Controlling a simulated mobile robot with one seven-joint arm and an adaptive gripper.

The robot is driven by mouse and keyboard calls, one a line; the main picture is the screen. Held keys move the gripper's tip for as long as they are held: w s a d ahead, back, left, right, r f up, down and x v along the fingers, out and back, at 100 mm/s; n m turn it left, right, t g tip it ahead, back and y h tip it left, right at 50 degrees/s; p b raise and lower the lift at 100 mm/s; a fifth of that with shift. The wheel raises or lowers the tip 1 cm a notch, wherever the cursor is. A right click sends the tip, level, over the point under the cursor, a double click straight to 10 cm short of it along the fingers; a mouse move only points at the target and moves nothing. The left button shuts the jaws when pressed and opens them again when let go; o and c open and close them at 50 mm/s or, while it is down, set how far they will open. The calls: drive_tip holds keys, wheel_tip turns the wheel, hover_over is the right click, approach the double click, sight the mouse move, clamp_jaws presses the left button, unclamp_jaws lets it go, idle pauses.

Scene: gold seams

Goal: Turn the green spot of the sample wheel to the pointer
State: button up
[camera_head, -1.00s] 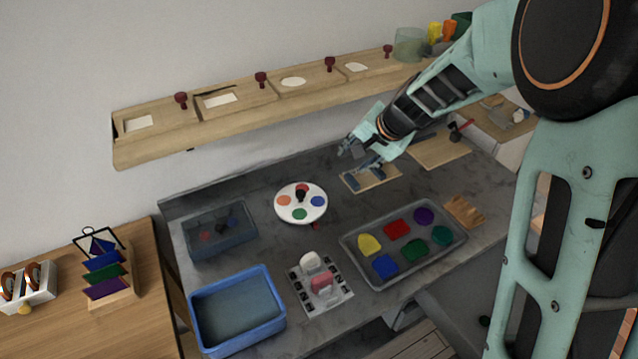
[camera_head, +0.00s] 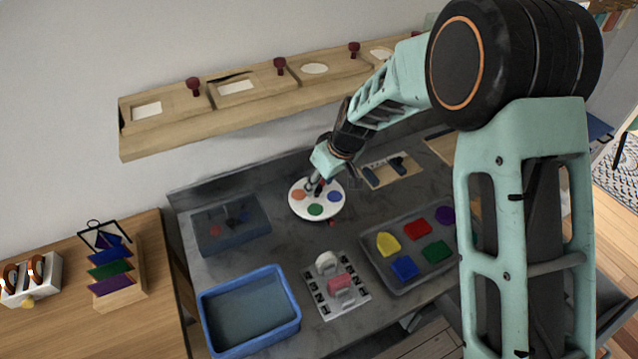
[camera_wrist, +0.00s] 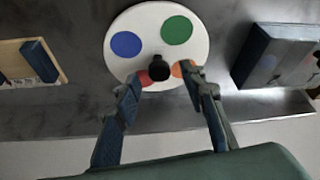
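The sample wheel (camera_head: 300,211) is a white disc on the grey bench, with green, blue, orange and red spots and a dark knob. It also shows in the wrist view (camera_wrist: 152,15). Its green spot (camera_head: 316,210) faces the front edge, left of a small red piece (camera_head: 332,224) that looks like the pointer. The wrist view shows the green spot (camera_wrist: 176,30) uncovered. My gripper (camera_wrist: 165,76) is open, one finger on each side of the black knob (camera_wrist: 158,67), with gaps visible. The fingers partly cover the red and orange spots. I cannot tell their height against the knob.
A translucent box (camera_head: 232,241) stands left of the wheel and a blue bin (camera_head: 291,329) in front left. A board with blocks (camera_head: 321,300) and a grey tray (camera_head: 378,270) of coloured shapes lie in front. A shelf (camera_head: 215,122) runs along the wall behind.

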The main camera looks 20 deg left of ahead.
drive_tip(key=shift+x, duration=0.85)
clamp_jaws()
